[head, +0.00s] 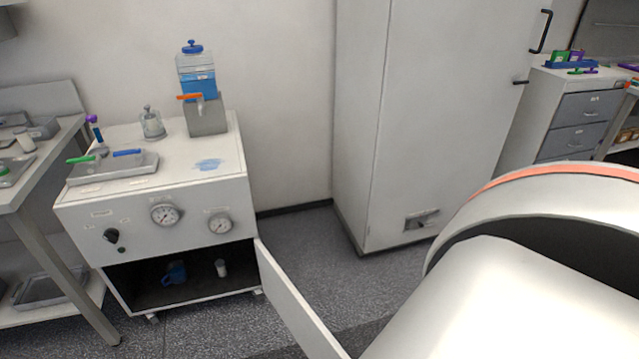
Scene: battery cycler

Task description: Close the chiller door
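The chiller (140,222) is a white cabinet at the left, with a dark knob and two round gauges on its front. Its door (291,305) stands wide open, hinged at the right edge of the lower compartment and swung out toward me. The door's near end runs out at the bottom of the view, beside a large white part of my own arm. The open compartment (205,288) is dark inside and holds a blue mug (175,273) and a small white cup (221,268). Neither gripper shows in the head view.
A dispenser with blue liquid (199,82), a tray (115,168) and a glass jar (152,123) stand on the chiller. A tall white cabinet (440,120) stands right of it. A metal bench (50,170) is at the left. Grey floor is clear before the tall cabinet.

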